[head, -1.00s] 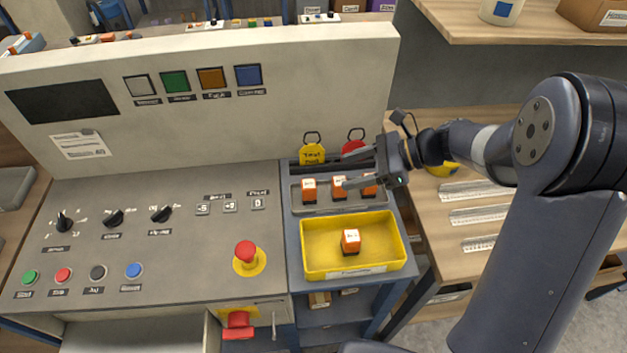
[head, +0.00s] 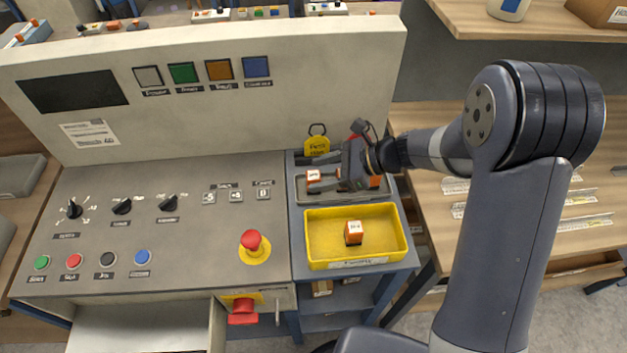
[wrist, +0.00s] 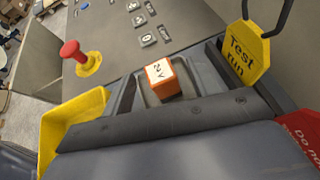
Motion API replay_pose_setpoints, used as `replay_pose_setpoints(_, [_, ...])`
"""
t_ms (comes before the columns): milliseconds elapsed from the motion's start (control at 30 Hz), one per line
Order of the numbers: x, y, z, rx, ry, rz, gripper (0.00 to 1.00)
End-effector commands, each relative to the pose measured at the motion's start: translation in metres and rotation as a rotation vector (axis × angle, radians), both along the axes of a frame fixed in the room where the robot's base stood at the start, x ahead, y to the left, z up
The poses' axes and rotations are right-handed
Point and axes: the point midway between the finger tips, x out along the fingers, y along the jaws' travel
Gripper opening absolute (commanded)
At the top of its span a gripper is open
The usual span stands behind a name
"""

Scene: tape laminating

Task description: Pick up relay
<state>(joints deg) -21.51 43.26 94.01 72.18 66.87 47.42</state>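A white-topped orange relay (head: 313,178) stands at the left end of the grey tray. In the wrist view this relay (wrist: 161,78) stands upright ahead of my gripper, in the gap between its dark fingers. My gripper (head: 315,172) is low over the tray, its fingers pointing left, apart and with nothing held. Another relay (head: 374,181) shows partly at the tray's right, behind my gripper. A further relay (head: 354,232) stands in the yellow bin. The middle of the tray (head: 345,199) is mostly hidden by my gripper.
The yellow bin (head: 311,243) lies in front of the tray. A yellow tag (head: 317,146) and a partly hidden red tag (wrist: 301,128) stand behind it. A red emergency button (head: 251,241) rises from the control panel on the left. The tall panel wall is behind.

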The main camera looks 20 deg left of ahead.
Motion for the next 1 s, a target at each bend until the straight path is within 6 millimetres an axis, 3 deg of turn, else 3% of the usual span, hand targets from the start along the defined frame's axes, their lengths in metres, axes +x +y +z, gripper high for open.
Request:
replay_pose_setpoints(600, [0.0,0.0,0.0,0.0,0.0,0.0,0.07])
replay_pose_setpoints(867, [0.0,0.0,0.003,0.001,-0.002,0.001,0.07])
replay_pose_setpoints(1000, [0.001,0.0,0.018,0.003,-0.005,0.001,0.07])
